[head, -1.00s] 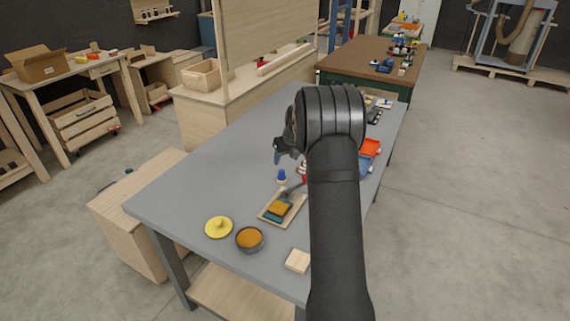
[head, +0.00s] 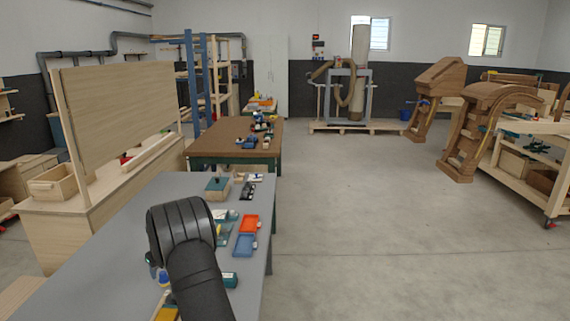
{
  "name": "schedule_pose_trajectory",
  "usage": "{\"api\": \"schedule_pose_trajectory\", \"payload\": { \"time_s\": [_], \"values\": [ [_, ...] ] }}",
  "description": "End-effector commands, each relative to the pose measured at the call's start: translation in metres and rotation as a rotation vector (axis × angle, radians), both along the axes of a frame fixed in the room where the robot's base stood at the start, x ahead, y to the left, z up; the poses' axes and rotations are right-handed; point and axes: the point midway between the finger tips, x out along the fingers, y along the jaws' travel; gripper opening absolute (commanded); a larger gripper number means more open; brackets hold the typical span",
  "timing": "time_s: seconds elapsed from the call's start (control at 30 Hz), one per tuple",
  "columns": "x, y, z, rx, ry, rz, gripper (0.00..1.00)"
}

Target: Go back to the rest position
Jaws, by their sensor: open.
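My black arm rises from the bottom of the head view, and its thick rounded joint stands over the grey table (head: 110,245). Only a small part of my gripper (head: 151,260) shows at the left edge of this joint, above the table. It is open, and I see nothing held in it. Most of it is hidden behind the arm. A blue knob-like piece (head: 164,278) stands on the table just below it in the picture. I cannot tell the gap between them.
An orange tray (head: 249,223) and a blue tray (head: 245,245) lie along the table's right edge. A green-topped box (head: 217,188) stands at the far end. A pale bench with a tall board (head: 120,115) stands to the left. The floor to the right is open.

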Motion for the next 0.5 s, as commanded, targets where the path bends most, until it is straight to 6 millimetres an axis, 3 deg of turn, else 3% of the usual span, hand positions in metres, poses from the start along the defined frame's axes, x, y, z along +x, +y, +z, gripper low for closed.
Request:
{"api": "schedule_pose_trajectory", "payload": {
  "time_s": [0.13, 0.33, 0.5],
  "values": [
    [0.005, 0.008, -0.026, 0.000, 0.003, 0.001, 0.58],
    [0.011, 0.016, -0.050, 0.001, 0.001, 0.000, 0.58],
    [0.011, 0.015, -0.029, 0.001, -0.001, 0.001, 0.58]
  ]
}}
